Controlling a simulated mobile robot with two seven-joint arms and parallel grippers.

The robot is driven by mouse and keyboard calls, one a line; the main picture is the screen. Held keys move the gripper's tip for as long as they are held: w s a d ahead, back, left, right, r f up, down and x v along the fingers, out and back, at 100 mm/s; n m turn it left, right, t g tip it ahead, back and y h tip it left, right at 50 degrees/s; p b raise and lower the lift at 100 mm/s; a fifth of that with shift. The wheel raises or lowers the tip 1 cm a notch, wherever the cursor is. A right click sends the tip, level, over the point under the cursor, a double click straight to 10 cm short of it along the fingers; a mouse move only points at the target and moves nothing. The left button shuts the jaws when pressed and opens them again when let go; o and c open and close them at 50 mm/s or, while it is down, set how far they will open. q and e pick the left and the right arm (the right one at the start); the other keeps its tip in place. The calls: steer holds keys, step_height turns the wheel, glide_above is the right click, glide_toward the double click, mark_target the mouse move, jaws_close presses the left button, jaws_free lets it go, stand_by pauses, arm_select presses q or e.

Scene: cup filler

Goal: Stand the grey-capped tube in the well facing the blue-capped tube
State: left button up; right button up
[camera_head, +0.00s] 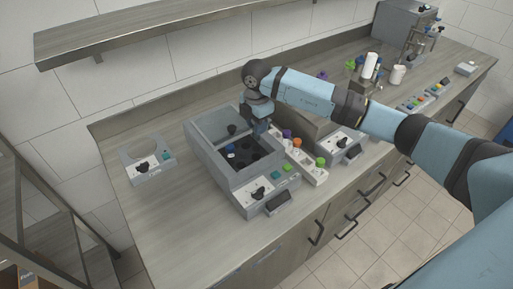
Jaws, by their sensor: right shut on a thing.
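The blue-capped tube (231,148) stands in a well on the left side of the dark rotor (243,160), inside the open grey machine (213,162). My right gripper (262,127) points down at the machine's back right edge, close to the rotor. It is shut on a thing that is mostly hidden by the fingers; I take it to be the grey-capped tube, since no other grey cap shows. I cannot tell whether the tube is over the rotor or beside it. My left gripper is out of view.
A second grey machine (340,139) stands to the right under my arm.

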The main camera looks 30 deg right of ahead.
steer(key=p, duration=0.1)
glide_toward(257, 151)
steer(key=f, duration=0.2)
steer(key=s+a+f, duration=0.1)
steer(key=f, duration=0.1)
steer(key=s+f, duration=0.1)
steer(key=shift+a+f, duration=0.15)
steer(key=shift+f, duration=0.25)
steer(key=shift+s, duration=0.1)
steer(key=shift+f, duration=0.65)
steer(key=o, duration=0.9)
